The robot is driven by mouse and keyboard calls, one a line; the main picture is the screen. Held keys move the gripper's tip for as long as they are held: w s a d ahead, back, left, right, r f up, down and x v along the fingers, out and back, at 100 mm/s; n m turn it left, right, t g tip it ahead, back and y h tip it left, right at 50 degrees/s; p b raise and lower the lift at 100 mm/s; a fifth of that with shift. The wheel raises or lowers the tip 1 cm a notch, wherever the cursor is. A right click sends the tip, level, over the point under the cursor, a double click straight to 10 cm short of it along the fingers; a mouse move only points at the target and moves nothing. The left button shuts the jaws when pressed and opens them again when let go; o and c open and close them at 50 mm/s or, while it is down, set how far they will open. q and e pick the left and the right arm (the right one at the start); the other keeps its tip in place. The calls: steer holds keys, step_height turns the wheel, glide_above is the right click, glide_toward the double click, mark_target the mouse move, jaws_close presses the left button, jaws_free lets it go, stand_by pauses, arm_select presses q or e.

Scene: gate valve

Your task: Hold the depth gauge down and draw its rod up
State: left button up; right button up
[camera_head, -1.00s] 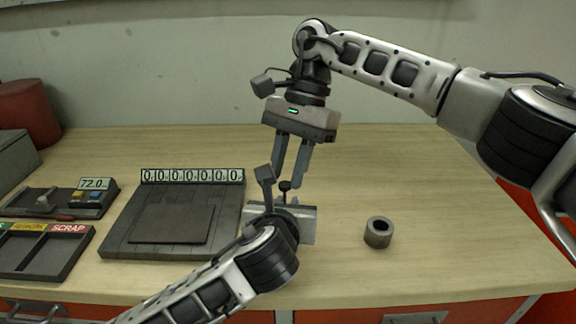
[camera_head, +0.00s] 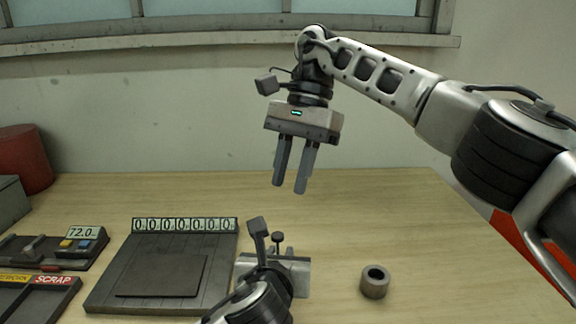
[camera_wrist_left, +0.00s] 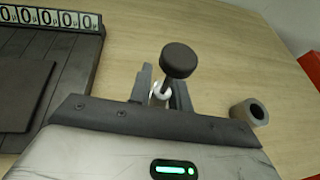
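The depth gauge shows its dark round knob (camera_head: 277,237) on a thin rod, standing just behind my left gripper. In the left wrist view the knob (camera_wrist_left: 179,60) is large and near, with a bright white ring below it. My left gripper (camera_wrist_left: 163,88) has its fingers close in on both sides of the gauge below the knob and appears shut on it; the contact is partly hidden. The gauge's lower part is hidden. My right gripper (camera_head: 289,188) points down above and behind the knob, apart from it. Its fingers are apart with nothing between them.
A grey hollow cylinder (camera_head: 375,283) stands on the table to the right. A dark plate (camera_head: 115,285) with a digit display lies at left. Farther left are a device reading 72.0 (camera_head: 60,250) and a SCRAP tray (camera_head: 62,290). The table's back right is clear.

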arm_select(q)
steer(key=o, duration=0.3)
